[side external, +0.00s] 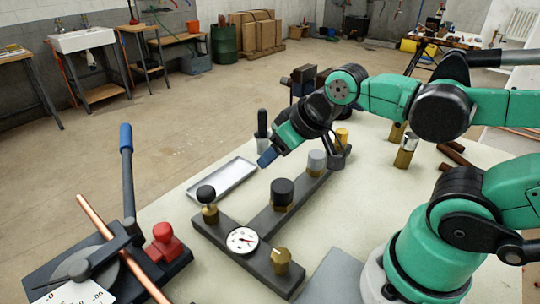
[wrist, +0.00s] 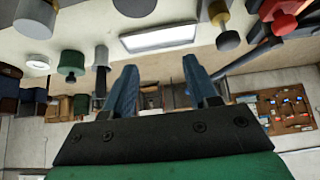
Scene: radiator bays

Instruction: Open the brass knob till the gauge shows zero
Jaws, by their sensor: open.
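A faceted brass knob (side external: 281,259) stands on the near end of a dark manifold bar (side external: 232,236). A round white gauge (side external: 242,240) with a red needle sits beside it; its reading is too small to tell. A black ball knob on a brass base (side external: 207,204) is at the bar's other end. My gripper (side external: 267,157) hangs above the far side of the bench, beyond the manifold and apart from the brass knob. In the wrist view its two blue fingers (wrist: 157,72) are spread with nothing between them.
A black-capped fitting (side external: 282,192) and a grey-capped one (side external: 316,160) stand along the manifold's long arm. A shallow metal tray (side external: 222,180) lies behind; it also shows in the wrist view (wrist: 160,39).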

